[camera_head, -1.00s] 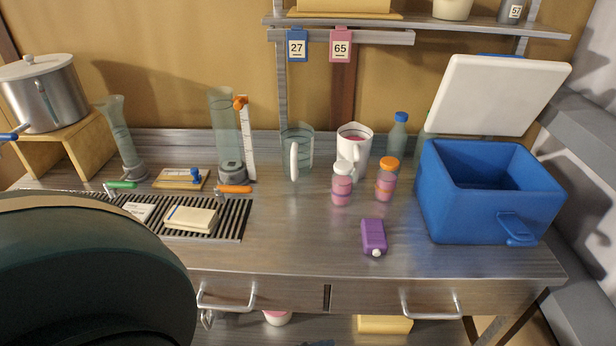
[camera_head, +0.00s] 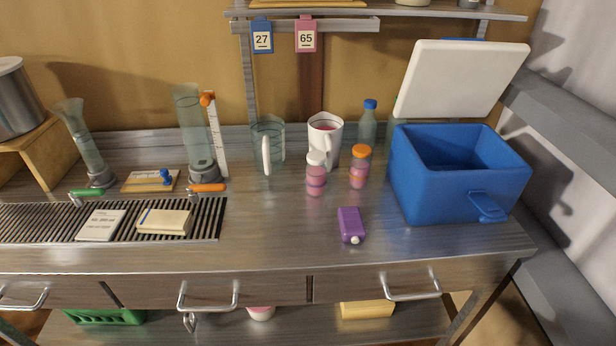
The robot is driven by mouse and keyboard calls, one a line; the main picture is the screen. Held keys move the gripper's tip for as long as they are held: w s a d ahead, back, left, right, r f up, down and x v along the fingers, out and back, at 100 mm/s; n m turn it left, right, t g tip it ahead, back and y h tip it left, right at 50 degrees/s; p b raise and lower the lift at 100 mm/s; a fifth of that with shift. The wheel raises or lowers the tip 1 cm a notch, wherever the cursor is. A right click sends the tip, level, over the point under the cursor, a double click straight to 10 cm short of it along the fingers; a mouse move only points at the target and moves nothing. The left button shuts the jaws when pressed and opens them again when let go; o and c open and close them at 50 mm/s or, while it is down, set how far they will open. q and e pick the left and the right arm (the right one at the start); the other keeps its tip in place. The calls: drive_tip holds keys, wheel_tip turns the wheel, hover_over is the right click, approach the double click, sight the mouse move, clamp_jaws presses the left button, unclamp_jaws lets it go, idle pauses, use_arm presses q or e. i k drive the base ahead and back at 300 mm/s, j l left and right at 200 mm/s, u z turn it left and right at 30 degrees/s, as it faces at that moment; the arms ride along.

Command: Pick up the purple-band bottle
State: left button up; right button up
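A small bottle with a white cap (camera_head: 316,176) and pinkish-purple contents stands upright in the middle of the workbench; a darker purplish band seems to circle it. A similar bottle with an orange cap (camera_head: 360,168) stands just to its right, apart from it. A purple flask (camera_head: 351,225) with a white cap lies on the bench in front of them. I cannot tell for sure which bottle bears the purple band. Neither of my grippers is in view.
A white jug (camera_head: 325,140) and a clear jug (camera_head: 267,147) stand behind the bottles, with a blue-capped bottle (camera_head: 368,122). An open blue cooler (camera_head: 457,190) is to the right. A drain grate (camera_head: 40,222) is at left.

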sight(316, 176)
drive_tip(key=i+l+z, duration=0.25)
drive_tip(key=l+z, duration=0.15)
drive_tip(key=i+l+z, duration=0.4)
drive_tip(key=k+l, duration=0.1)
